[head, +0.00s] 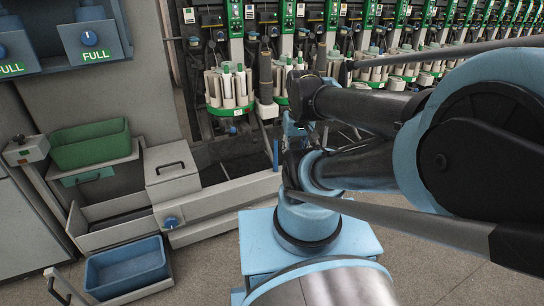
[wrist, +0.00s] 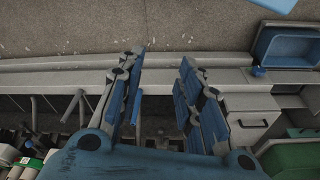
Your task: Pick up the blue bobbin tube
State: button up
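White tubes, some with green tips (head: 229,86), stand in round holders on the winder units at the back. My gripper (wrist: 162,60) is open in the wrist view, its two blue-padded fingers well apart. Nothing is held between them. A grey rail and the floor show beyond the gap. In the head view, my arm hides much of the gripper and part of the machine front. A thin blue upright piece (head: 276,154) shows beside the arm; I cannot tell what it is.
At the left are a green bin (head: 90,145), a grey lidded box (head: 171,172) and a blue bin (head: 126,268) lower down. The blue bin also shows in the wrist view (wrist: 262,42). A grey rail (head: 222,207) runs along the machine front. Speckled floor is open at right.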

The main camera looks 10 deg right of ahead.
jog(key=shift+w+d, duration=0.2)
jog(key=shift+d, duration=0.15)
jog(key=shift+o, duration=1)
jog(key=w+r+m, duration=0.3)
jog(key=w+r, duration=0.3)
jog(key=w, duration=0.3)
jog(key=m+g, duration=0.2)
jog(key=m, duration=0.5)
send_over(276, 146)
notch_tip(276, 146, down, 15)
jog(key=f, duration=1.1)
jog(key=w+f, duration=0.1)
jog(key=f, duration=0.4)
jog(key=shift+f, duration=0.3)
